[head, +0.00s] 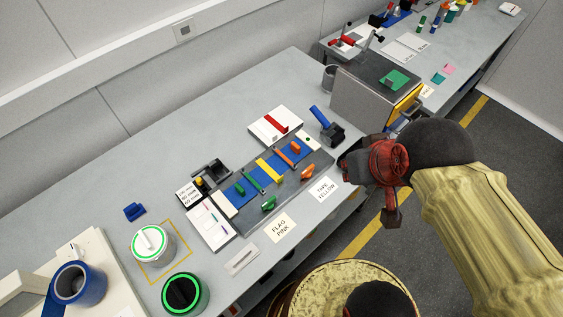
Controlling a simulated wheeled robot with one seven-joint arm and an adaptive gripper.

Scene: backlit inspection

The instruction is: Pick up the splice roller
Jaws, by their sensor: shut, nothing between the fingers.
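A tool with a blue handle and a dark block-like head (327,127) stands on the grey bench, right of the dark work board; it may be the splice roller, but the view is too small to be sure. Its handle leans up to the left. My gripper (349,163), dark with a red body behind it, is near the bench's front edge, below and right of this tool in the picture. It is shut and empty, apart from the tool. The fingertips are small and dark here.
The dark work board (228,222) holds a blue strip and several coloured tools. A white tray with a red piece (262,138) lies behind it. A grey case (366,103) stands to the right. Tins (182,294) stand at front left. The bench's back left is clear.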

